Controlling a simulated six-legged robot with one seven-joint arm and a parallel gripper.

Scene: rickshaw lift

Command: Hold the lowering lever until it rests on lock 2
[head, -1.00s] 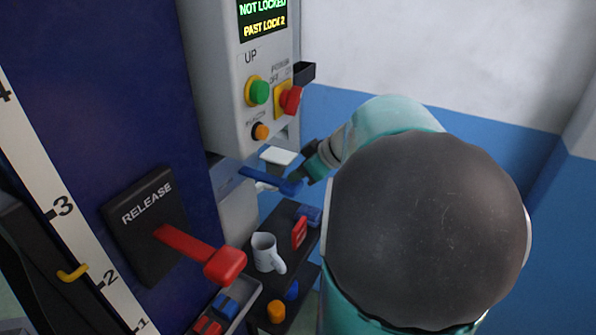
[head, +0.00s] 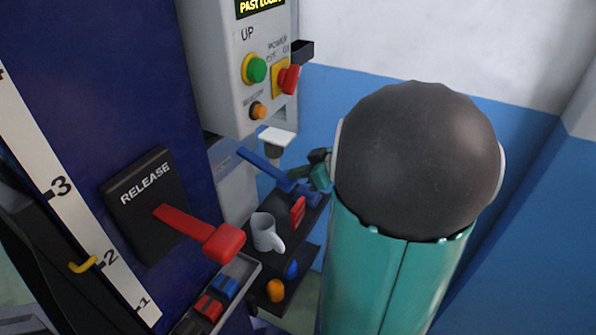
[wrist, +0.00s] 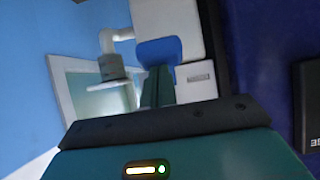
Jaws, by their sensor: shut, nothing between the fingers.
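The blue lowering lever (head: 263,167) slopes down to the right below the control box. My gripper (head: 312,178) is shut with nothing between its fingers, beside the lever's right end. In the wrist view my fingertips (wrist: 158,75) point at a blue part (wrist: 159,51), apparently the lever; I cannot tell whether they touch. The yellow pointer (head: 83,265) is beside the 2 mark on the white scale (head: 80,215). The display (head: 260,8) is cut off by the frame's top; "PAST LOCK" is partly readable.
The red release lever (head: 198,231) juts from the dark release plate (head: 140,220). The control box (head: 225,60) has a green button (head: 256,69) and a red power switch (head: 290,79).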

